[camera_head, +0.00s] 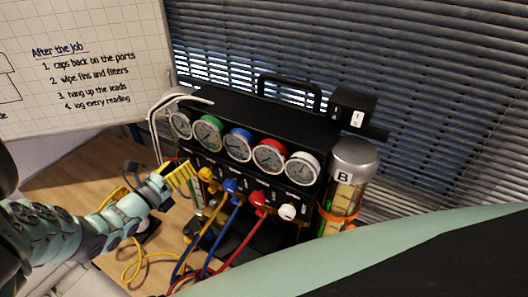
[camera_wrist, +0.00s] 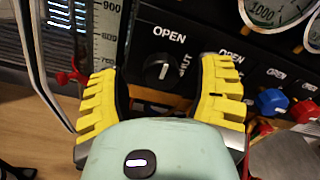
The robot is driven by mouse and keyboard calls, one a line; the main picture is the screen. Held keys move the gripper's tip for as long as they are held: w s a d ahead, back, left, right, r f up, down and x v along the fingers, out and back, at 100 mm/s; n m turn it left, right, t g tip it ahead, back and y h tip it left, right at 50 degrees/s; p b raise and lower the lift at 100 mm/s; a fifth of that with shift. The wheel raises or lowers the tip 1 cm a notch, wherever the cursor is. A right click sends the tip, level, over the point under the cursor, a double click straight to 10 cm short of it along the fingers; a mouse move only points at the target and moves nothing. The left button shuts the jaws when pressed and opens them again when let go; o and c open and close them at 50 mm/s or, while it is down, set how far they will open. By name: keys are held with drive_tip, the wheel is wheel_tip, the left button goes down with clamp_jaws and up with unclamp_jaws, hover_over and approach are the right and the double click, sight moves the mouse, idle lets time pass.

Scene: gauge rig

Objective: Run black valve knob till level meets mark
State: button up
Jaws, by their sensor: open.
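The black valve knob (camera_wrist: 158,69) shows in the wrist view, on the black panel under the word OPEN, with a white pointer line. My gripper (camera_wrist: 162,82) has its yellow fingers spread, one on each side of the knob in the picture; contact cannot be told. In the head view my gripper (camera_head: 181,174) is at the left end of the gauge rig and hides the knob. A graduated tube (camera_wrist: 107,35) with numbers stands left of the knob in the wrist view. A red piece (camera_wrist: 68,77) shows beside it; I cannot make out the liquid level.
The rig (camera_head: 250,125) carries a row of gauges, with coloured knobs and hoses below. A cylinder labelled B (camera_head: 352,160), with an orange band, stands at its right end. Yellow, blue and red hoses (camera_head: 205,250) hang in front. A whiteboard (camera_head: 80,60) stands behind left.

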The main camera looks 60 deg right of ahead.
drive_tip(key=shift+s+d, duration=0.1)
drive_tip(key=shift+d, duration=0.45)
drive_tip(key=shift+o, duration=0.3)
clamp_jaws()
